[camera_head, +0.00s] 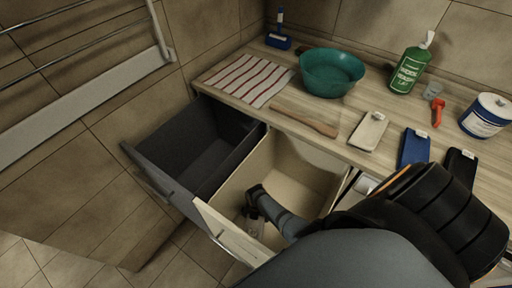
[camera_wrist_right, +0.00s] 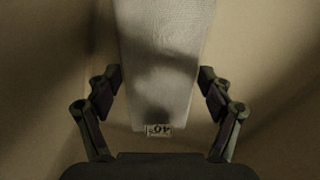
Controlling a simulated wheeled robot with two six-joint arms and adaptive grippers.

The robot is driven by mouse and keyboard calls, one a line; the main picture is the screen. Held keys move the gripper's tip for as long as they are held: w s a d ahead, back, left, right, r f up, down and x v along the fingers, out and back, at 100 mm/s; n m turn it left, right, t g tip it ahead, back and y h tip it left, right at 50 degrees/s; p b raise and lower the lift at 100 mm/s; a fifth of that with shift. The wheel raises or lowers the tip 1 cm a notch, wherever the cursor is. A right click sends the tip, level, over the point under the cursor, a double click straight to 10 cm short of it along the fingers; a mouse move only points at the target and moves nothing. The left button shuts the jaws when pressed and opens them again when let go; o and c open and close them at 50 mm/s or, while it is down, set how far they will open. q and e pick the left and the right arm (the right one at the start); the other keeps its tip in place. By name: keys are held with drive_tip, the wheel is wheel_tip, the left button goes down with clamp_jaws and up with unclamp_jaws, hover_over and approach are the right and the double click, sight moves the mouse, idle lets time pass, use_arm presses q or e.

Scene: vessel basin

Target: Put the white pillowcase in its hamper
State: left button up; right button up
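The white pillowcase (camera_wrist_right: 165,70) shows in the right wrist view as a pale cloth strip with a small label marked 40 at its near end. It lies between the two fingers of my right gripper (camera_wrist_right: 159,78). The fingers are spread to about the cloth's width; whether they press on it I cannot tell. In the head view my right gripper (camera_head: 252,205) is low inside the cream pull-out hamper (camera_head: 235,232), and the pillowcase is not clearly visible there. My left gripper is not in view.
A dark grey pull-out hamper (camera_head: 160,178) stands open on the left.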

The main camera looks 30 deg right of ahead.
drive_tip(key=shift+o, duration=1.3)
drive_tip(key=shift+r, duration=0.4)
wheel_tip(320, 180, up, 12)
drive_tip(key=p, duration=0.4)
drive_tip(key=shift+f, duration=0.2)
